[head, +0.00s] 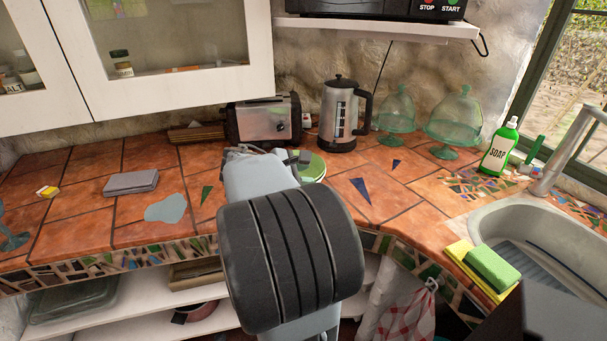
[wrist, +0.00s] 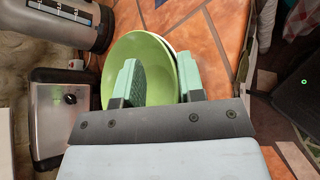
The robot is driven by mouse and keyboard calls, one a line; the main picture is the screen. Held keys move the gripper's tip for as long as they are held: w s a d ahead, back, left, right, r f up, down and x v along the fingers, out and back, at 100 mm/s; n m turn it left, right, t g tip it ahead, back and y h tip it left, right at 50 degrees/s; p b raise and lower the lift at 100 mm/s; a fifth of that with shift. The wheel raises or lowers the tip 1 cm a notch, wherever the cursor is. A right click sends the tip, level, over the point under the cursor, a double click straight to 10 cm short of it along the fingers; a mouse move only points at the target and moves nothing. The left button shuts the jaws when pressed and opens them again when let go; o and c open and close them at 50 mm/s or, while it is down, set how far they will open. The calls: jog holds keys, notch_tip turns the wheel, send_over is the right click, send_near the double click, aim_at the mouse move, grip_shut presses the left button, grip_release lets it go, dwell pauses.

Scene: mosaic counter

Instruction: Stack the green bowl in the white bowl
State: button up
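The green bowl (wrist: 150,50) lies ahead of my gripper (wrist: 157,62) in the wrist view. Its inside faces the camera. A strip of the white bowl (wrist: 229,70) shows along the green bowl's right side, and the rest of it is hidden. The two bowls overlap closely, but I cannot tell how deep one sits in the other. My gripper's fingers are apart, one across the inside of the green bowl and one near its right rim. In the head view the green bowl (head: 316,167) is partly hidden behind my arm.
The toaster (head: 264,121) and kettle (head: 341,112) stand just behind the bowls. Glass domed stands (head: 456,120) and a soap bottle (head: 499,148) are to the right. A grey folded cloth (head: 131,182) lies left. The tiled counter between is mostly clear.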

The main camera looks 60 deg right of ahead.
jog(key=shift+r+p, duration=0.3)
jog(key=shift+r, duration=0.2)
jog(key=v, duration=1.2)
jog(key=a+f+m+t+y, duration=0.3)
jog(key=a+f+y, duration=0.3)
jog(key=a, duration=0.5)
jog(key=a+f+m+t+y, duration=0.3)
jog(key=a+f+t+y, duration=0.2)
jog(key=a+f, duration=0.3)
jog(key=a+p, duration=0.1)
jog(key=a, duration=0.3)
jog(key=shift+a+f+m+y, duration=0.3)
jog(key=shift+a+f+y, duration=0.05)
jog(key=shift+y, duration=0.05)
notch_tip(320, 180, up, 10)
jog(key=p, duration=0.8)
jog(key=shift+s+f+t, duration=0.2)
jog(key=shift+t, duration=0.1)
